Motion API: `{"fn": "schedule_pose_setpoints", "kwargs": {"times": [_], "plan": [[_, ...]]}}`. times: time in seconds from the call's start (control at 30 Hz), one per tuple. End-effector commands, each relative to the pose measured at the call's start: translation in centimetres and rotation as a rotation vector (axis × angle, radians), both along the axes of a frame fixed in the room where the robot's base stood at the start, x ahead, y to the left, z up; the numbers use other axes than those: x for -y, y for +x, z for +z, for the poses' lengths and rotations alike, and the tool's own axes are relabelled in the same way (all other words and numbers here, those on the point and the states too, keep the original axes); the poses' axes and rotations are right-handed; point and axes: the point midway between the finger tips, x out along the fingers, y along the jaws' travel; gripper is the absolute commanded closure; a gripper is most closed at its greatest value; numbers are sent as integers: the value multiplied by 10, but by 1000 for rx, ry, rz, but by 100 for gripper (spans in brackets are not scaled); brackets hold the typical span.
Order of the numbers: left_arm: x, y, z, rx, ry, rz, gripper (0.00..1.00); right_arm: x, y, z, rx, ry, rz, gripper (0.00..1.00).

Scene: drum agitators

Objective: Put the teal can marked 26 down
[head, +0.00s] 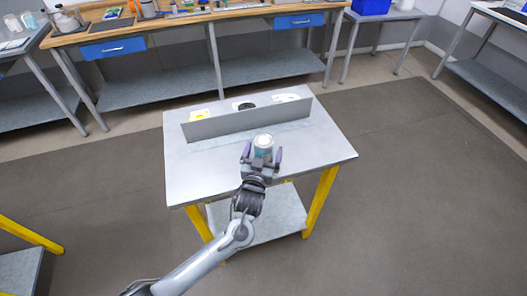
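A small can (263,143) with a pale top and a teal side shows near the front middle of the grey table; its number cannot be read. My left gripper (263,154) is at the can from the front, with one finger on each side of it. I cannot tell whether the fingers press on the can or stand slightly apart from it. Whether the can's base rests on the tabletop (320,150) is also hidden. My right gripper is not in view.
A low grey upright panel (245,122) runs across the table behind the can. Behind it lie a yellow item (199,115), a dark item (244,106) and a white item (286,98). The tabletop left and right of the can is clear.

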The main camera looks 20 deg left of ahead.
Motion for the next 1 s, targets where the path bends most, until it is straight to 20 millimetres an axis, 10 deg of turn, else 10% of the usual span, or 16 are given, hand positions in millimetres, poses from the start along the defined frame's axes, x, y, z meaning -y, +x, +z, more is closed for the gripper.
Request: {"fn": "schedule_pose_setpoints", "kwargs": {"times": [0.27,1.0], "plan": [[1,-8,4,0,0,-1,3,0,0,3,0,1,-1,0],[17,-115,4,1,0,-1,3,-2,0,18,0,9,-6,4]]}}
